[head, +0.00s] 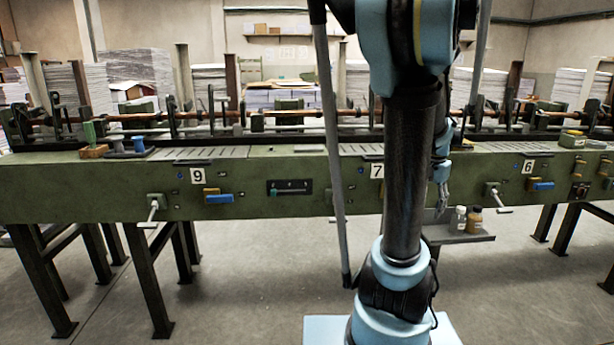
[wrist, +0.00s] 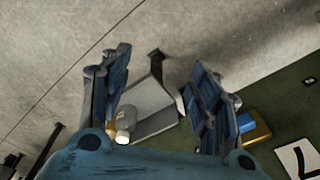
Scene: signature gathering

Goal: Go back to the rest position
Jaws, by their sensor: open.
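My gripper (head: 441,200) hangs in front of the green machine (head: 260,185), just right of my dark arm column in the head view. It points down, above and left of a small grey shelf with bottles. In the wrist view, the two blue fingers of my gripper (wrist: 160,72) are spread wide apart, with nothing held between them. The grey shelf (wrist: 150,105) and the floor show beyond the fingers. Part of the machine front is hidden behind my arm.
A white-capped bottle (head: 458,219) and an amber bottle (head: 474,220) stand on the shelf (head: 455,238). Crank handles (head: 151,211) stick out from the machine. Number plate 7 (head: 377,171) is beside my arm. The floor (head: 240,300) in front is clear.

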